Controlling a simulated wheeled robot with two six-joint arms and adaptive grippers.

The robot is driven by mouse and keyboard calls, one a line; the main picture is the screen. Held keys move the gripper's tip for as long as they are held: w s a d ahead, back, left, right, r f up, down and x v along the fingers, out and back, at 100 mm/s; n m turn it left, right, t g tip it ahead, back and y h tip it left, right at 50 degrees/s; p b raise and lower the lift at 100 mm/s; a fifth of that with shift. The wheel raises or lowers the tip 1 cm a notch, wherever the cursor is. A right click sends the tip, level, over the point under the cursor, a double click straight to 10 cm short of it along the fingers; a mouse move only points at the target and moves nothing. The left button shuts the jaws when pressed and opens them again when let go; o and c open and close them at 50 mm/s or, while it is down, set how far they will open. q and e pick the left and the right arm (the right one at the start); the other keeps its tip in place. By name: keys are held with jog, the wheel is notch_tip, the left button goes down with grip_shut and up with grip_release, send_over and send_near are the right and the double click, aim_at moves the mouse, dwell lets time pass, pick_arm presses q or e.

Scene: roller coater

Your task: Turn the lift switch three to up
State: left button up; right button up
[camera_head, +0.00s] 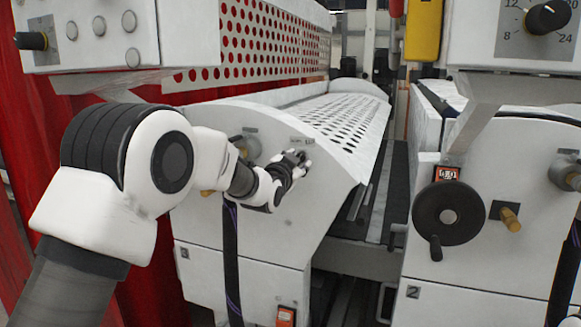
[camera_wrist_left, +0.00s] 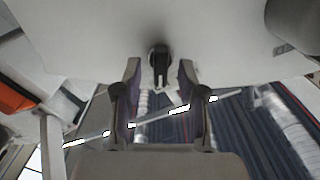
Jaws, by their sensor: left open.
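A small black switch knob (camera_wrist_left: 159,56) sits on a white machine panel in the left wrist view. I take it to be the lift switch; its number is not readable. My left gripper (camera_wrist_left: 160,75) is open, with one finger on each side of the knob. I cannot tell whether the fingers touch it. In the head view, my left gripper (camera_head: 299,160) is close to the white side panel (camera_head: 320,190), just below small labels. There the gripper hides most of the switch. My right gripper is not in view.
A perforated white cover (camera_head: 345,118) slopes behind my gripper. A black strap (camera_head: 231,262) hangs below my left forearm. Control boxes overhang at the top left (camera_head: 110,35) and top right.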

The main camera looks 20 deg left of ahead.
pick_arm(q)
jog(key=s, duration=1.1)
jog(key=shift+s+a, duration=0.15)
jog(key=shift+r, duration=0.15)
